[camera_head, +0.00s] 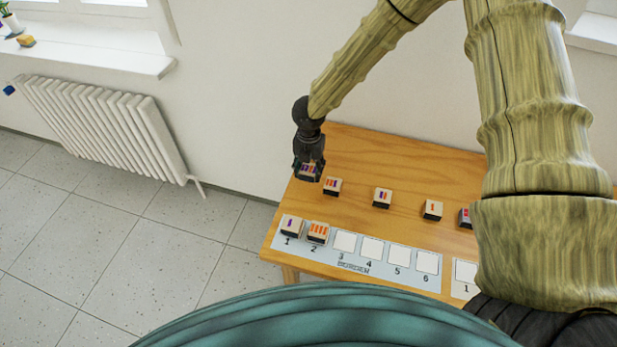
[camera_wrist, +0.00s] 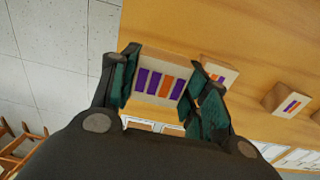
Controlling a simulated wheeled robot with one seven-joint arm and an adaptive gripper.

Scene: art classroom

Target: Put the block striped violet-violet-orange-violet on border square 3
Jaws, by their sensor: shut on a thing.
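My gripper (camera_head: 308,168) is at the far left part of the wooden table. It also shows in the wrist view (camera_wrist: 162,85), shut on the block striped violet-violet-orange-violet (camera_wrist: 160,80). The striped face looks toward the wrist camera, and the fingers grip its two sides. I cannot tell whether it touches the table. Border square 3 (camera_head: 344,242) is a bare white square on the border strip (camera_head: 353,267), in front and to the right of my gripper. Square 1 holds a block with one violet stripe (camera_head: 291,224); square 2 holds a block with orange stripes (camera_head: 318,231).
On the wooden table (camera_head: 400,170), a row of striped blocks stands behind the strip: one close right of my gripper (camera_head: 332,186), then others (camera_head: 382,197) (camera_head: 432,209). My arm partly hides another (camera_head: 465,217). Squares 4 to 6 are bare. A second strip (camera_head: 464,272) begins at right.

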